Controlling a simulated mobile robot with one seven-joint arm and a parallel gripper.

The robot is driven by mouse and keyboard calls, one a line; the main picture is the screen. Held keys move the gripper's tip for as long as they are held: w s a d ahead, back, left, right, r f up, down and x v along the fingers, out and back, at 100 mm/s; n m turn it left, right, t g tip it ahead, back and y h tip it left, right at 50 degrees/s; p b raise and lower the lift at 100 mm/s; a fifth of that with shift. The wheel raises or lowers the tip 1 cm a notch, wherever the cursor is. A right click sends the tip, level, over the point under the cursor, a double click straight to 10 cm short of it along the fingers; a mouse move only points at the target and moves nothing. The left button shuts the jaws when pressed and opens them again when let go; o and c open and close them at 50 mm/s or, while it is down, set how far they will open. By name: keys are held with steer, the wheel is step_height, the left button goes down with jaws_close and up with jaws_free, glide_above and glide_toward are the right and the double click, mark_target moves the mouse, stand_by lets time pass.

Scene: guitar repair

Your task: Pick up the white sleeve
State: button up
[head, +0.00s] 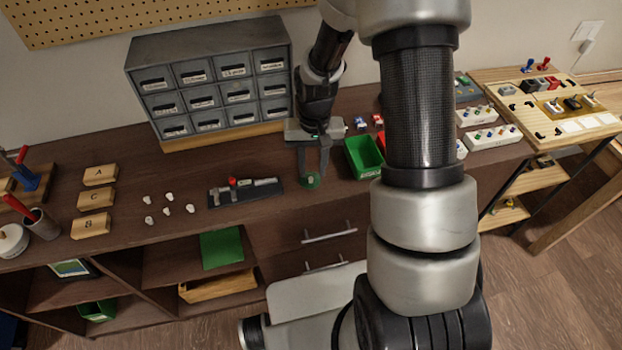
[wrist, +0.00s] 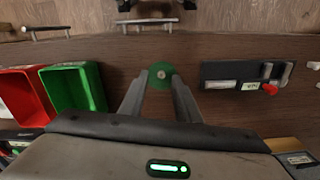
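A small pale piece, perhaps the white sleeve (head: 311,180), sits on a round green pad (head: 314,185) at the bench's front edge. In the wrist view the pale piece (wrist: 161,74) is at the middle of the green pad (wrist: 160,84); it is too small to tell its shape. My gripper (head: 313,172) points down over the pad. Its two fingers are apart, with the pad between and beyond their tips in the wrist view (wrist: 158,79). Nothing is held. Several small white pieces (head: 168,210) lie on the bench at left.
A black fixture (head: 245,191) with a red knob lies left of the pad. A green bin (head: 362,156) stands close on the right, with a red bin (wrist: 22,95) beside it. A grey drawer cabinet (head: 212,80) stands behind. Wooden blocks (head: 94,198) lie at far left.

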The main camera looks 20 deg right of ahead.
mark_target(311, 178)
step_height(311, 178, down, 3)
steer(key=shift+w+a+f, duration=0.1)
steer(key=shift+a, duration=0.05)
steer(key=shift+c, duration=0.5)
jaws_close()
